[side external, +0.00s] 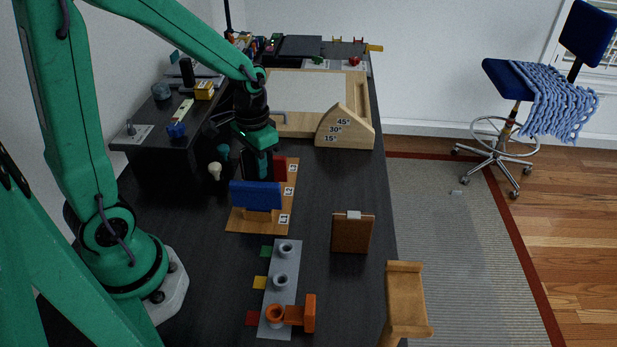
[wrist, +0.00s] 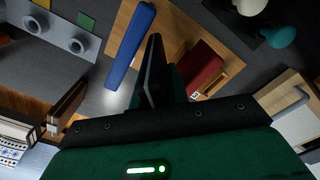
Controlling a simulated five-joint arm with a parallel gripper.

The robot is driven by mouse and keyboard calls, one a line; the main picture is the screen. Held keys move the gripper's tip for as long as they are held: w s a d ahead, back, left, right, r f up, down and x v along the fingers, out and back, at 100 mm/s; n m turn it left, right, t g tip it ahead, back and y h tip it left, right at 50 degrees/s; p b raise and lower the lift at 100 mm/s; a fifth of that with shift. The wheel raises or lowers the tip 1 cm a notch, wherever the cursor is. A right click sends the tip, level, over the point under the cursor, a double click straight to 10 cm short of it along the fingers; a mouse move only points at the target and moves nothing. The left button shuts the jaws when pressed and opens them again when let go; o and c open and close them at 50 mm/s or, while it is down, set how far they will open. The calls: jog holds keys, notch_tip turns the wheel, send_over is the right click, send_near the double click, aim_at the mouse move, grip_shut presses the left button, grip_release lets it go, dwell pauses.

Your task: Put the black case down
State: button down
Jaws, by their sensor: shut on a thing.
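The black case (wrist: 153,72) is a thin dark slab seen nearly edge-on in the wrist view. My gripper (wrist: 160,95) is shut on it. In the side view my gripper (side external: 263,163) points down over the wooden rack (side external: 245,225), behind the blue case (side external: 256,195). The black case (side external: 249,165) shows there only as a dark strip, mostly hidden. It is between the blue case and the red case (side external: 281,168), near the label 2. The blue case (wrist: 130,45) and red case (wrist: 201,70) flank it in the wrist view. I cannot tell whether its lower edge touches the rack.
A brown clipboard-like block (side external: 352,233) stands to the right. A grey plate with several round sockets (side external: 283,285) lies in front, with an orange piece (side external: 309,313). A wooden angle block (side external: 346,127) stands behind. Bare dark desk lies right of the rack.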

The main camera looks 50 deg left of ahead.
jog(key=shift+f, duration=0.25)
jog(key=shift+f, duration=1.85)
jog(key=shift+f, duration=0.15)
jog(key=c, duration=1.4)
grip_release()
jog(key=shift+o, duration=0.2)
notch_tip(320, 180, up, 12)
jog(key=shift+r, duration=0.2)
